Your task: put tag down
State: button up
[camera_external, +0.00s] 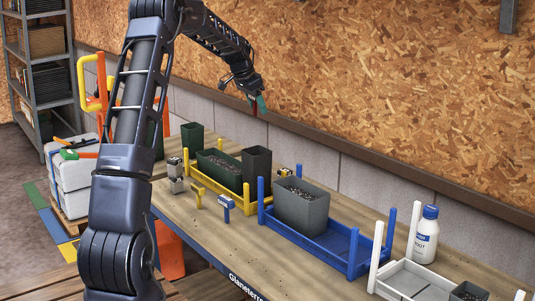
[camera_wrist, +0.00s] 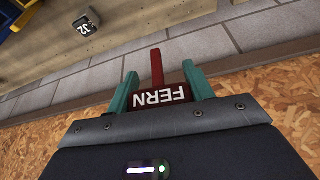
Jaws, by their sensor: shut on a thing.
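My gripper (camera_external: 256,103) is raised over the back of the workbench, near the wall, in the external view. In the wrist view, its two teal fingers (camera_wrist: 160,93) are shut on a dark red tag (camera_wrist: 160,98). The tag has a white label reading FERN, upside down in this view, and a red stake that points away from my gripper. In the external view the tag (camera_external: 254,107) is only a small red piece at the fingertips. It is held clear of the bench, above the area behind the yellow rack.
The wooden bench (camera_external: 190,212) holds a yellow rack (camera_external: 232,193) with dark green planters, a blue rack (camera_external: 325,242) with a grey soil box (camera_external: 301,205), and a white rack (camera_external: 415,282) beside a white bottle (camera_external: 425,236). A grey block marked 32 (camera_wrist: 87,24) lies on the bench. The chipboard wall (camera_external: 400,90) is close behind.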

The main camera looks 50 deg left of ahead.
jog(key=w+d+m+g+h, duration=0.1)
jog(key=w+d+m, duration=0.25)
jog(key=d, duration=1.05)
jog(key=w+d+f+m+g+h, duration=0.1)
jog(key=w+d+m, duration=0.25)
jog(key=d, duration=1.05)
jog(key=w+d+m+h, duration=0.1)
jog(key=w+d+m, duration=0.25)
jog(key=d, duration=1.05)
jog(key=s+d+r+m+g, duration=0.15)
jog(key=s+d+m, duration=0.4)
jog(key=d, duration=1.45)
jog(key=s+d+f+m+g, duration=0.1)
jog(key=s+d+m+g, duration=0.35)
jog(key=d, duration=1.55)
jog(key=shift+m+t+h, duration=0.25)
jog(key=shift+t+h, duration=0.05)
jog(key=shift+t, duration=0.6)
jog(key=f, duration=0.6)
jog(key=s+f, duration=0.1)
jog(key=f, duration=1.2)
jog(key=shift+s+f, duration=0.1)
jog(key=shift+s, duration=0.2)
jog(key=shift+f, duration=0.1)
jog(key=o, duration=0.6)
jog(key=shift+c, duration=0.2)
jog(key=o, duration=0.4)
